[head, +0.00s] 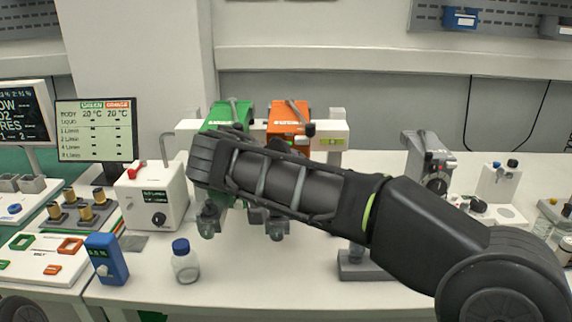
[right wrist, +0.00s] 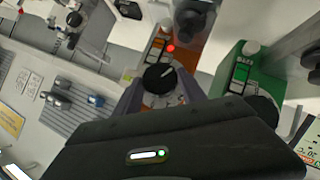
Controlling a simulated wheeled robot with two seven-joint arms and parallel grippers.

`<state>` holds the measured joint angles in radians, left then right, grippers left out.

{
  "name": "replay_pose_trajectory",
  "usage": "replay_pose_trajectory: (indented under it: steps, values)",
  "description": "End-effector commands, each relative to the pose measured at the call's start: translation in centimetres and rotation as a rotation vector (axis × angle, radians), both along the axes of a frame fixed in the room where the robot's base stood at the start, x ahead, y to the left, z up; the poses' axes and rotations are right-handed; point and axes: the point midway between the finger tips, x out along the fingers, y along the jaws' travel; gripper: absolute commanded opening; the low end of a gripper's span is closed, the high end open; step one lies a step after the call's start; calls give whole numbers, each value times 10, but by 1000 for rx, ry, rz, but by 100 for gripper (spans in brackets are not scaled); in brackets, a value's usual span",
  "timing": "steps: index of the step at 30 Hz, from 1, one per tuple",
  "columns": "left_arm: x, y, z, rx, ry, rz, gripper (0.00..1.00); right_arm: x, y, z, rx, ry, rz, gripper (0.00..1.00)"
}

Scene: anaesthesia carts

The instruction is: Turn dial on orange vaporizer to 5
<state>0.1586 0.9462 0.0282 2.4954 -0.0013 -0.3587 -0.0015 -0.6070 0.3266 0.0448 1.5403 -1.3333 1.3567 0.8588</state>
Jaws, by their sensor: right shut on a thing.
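The orange vaporizer (head: 289,112) stands at the back beside the green vaporizer (head: 228,112). My right arm crosses in front of them and hides their lower parts, and it hides my right gripper in the head view. In the right wrist view the orange vaporizer (right wrist: 188,54) carries a black dial (right wrist: 158,76) with a pale pointer mark. My right gripper (right wrist: 161,88) has one finger on each side of this dial and is shut on it. The dial's numbers are too small to read. My left gripper is not in view.
The green vaporizer (right wrist: 243,72) is close beside the gripper in the right wrist view. A monitor (head: 96,130) and a white box with a black knob (head: 153,195) stand at left. A blue-capped bottle (head: 185,262) stands on the bench in front.

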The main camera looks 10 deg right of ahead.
Motion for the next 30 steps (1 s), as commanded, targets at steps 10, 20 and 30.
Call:
replay_pose_trajectory:
  steps: [10,20,30]
  values:
    - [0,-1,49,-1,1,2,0,1,6,3,-312,80,-9,8]
    - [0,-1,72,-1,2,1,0,2,5,-3,-492,126,-20,8]
    - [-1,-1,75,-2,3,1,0,2,5,-6,-533,136,-22,8]
